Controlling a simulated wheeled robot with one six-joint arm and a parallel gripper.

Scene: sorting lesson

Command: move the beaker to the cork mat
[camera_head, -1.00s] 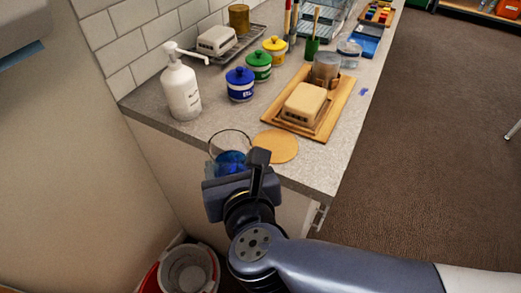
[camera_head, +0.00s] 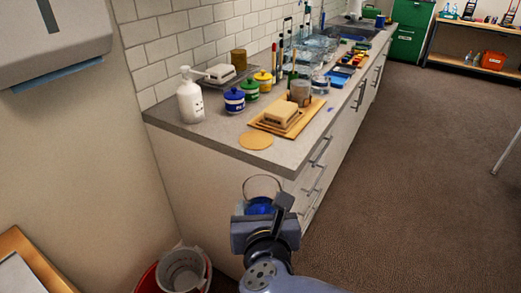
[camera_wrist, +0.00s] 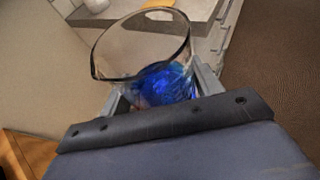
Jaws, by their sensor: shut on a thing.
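A clear glass beaker with blue liquid (camera_head: 260,205) is held in my gripper (camera_head: 262,212), in front of the counter and below its top. In the wrist view the beaker (camera_wrist: 150,60) sits between the two fingers of my gripper (camera_wrist: 155,100), its rim open towards the camera and its spout at left. The gripper is shut on it. The round cork mat (camera_head: 256,141) lies bare on the counter near the front left edge, beyond and above the beaker. A piece of the mat (camera_wrist: 158,4) shows at the top of the wrist view.
The counter (camera_head: 215,137) holds a white pump bottle (camera_head: 190,98) left of the mat and a wooden tray (camera_head: 262,123) with a tan block on its right. Blue, green and yellow lidded jars stand behind. A bucket (camera_head: 183,271) stands on the floor at lower left.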

